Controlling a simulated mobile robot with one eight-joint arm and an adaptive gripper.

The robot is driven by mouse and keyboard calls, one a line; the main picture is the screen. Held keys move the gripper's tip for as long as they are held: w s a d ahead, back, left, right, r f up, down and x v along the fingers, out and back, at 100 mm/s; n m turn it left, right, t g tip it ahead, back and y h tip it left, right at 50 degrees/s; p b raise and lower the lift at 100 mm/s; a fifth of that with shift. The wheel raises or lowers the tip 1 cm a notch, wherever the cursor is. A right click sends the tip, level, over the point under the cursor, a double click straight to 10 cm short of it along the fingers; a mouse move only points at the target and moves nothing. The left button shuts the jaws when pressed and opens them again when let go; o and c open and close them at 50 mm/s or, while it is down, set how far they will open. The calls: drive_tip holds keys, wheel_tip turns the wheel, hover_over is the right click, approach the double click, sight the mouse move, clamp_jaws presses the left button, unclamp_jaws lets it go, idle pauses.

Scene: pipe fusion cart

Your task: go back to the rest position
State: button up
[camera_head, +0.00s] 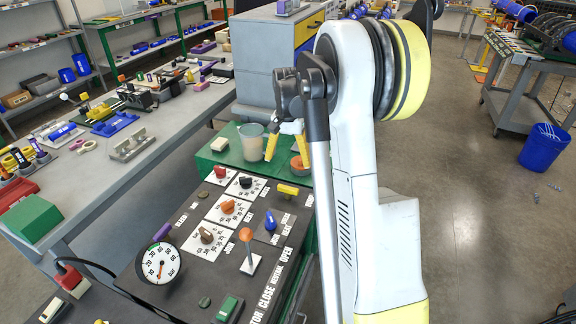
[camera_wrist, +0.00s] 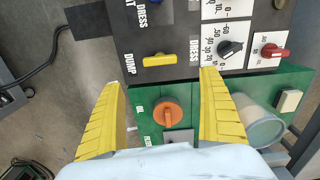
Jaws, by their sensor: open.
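My gripper (camera_head: 284,147) has yellow fingers and hangs over the green part of the cart, beyond the dark control panel. In the wrist view the two fingers of my gripper (camera_wrist: 165,112) stand wide apart with nothing between them. Below them an orange knob (camera_wrist: 168,115) sits on the green surface (camera_wrist: 148,97). The control panel (camera_wrist: 130,30) carries a yellow switch marked DUMP (camera_wrist: 159,60), a black knob (camera_wrist: 229,48) and a red knob (camera_wrist: 274,50). My arm hides part of the panel's right side in the head view.
A clear cup (camera_head: 251,140) stands on the green surface close to my gripper. A long grey bench (camera_head: 110,170) with many parts runs along the left. A drawer cabinet (camera_head: 262,50) stands behind. Open floor (camera_head: 470,190) lies to the right, with a blue bin (camera_head: 542,147).

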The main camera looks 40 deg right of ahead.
idle(0.4)
drive_tip(key=s+a+r+n+t, duration=0.25)
drive_tip(key=s+a+r, duration=0.2)
drive_tip(key=a, duration=0.35)
drive_tip(key=s+a+r+n+t, duration=0.1)
drive_tip(key=s+a+r+n, duration=0.25)
drive_tip(key=a+r, duration=0.35)
drive_tip(key=s+a+f+n+t, duration=0.2)
drive_tip(key=s+a+n, duration=0.3)
drive_tip(key=s+a, duration=0.7)
drive_tip(key=shift+s+a+f+t, duration=0.3)
drive_tip(key=shift+s+f+t, duration=0.1)
drive_tip(key=shift+t, duration=0.45)
drive_tip(key=shift+d, duration=0.1)
